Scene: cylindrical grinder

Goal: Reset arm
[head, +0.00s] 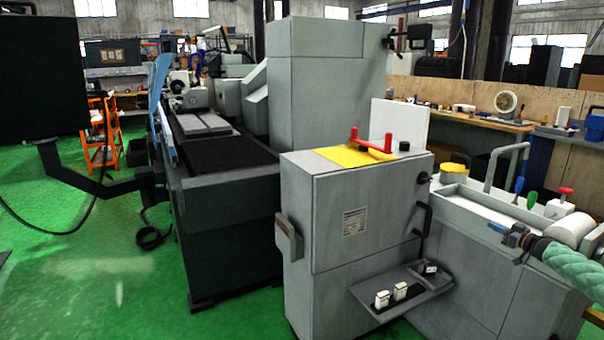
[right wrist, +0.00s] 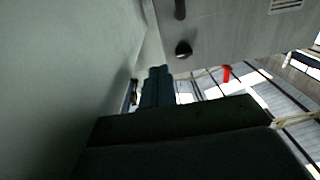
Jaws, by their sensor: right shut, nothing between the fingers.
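My right arm, in a pale green sleeve, comes in from the right edge of the head view. Its gripper (head: 499,229) points left, above the grey bench with white parts and in front of the grey cabinet's right side. The gripper is shut and holds nothing. In the right wrist view the shut dark fingers (right wrist: 157,72) point toward a grey panel with a dark round knob (right wrist: 183,48). My left gripper is not in view.
A grey cabinet (head: 330,230) with a yellow top mat (head: 335,158) and red handle stands in the middle. Its small shelf (head: 425,290) holds small white boxes. A green-handled tool (head: 532,199) and red knob (head: 566,190) are close to the gripper.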

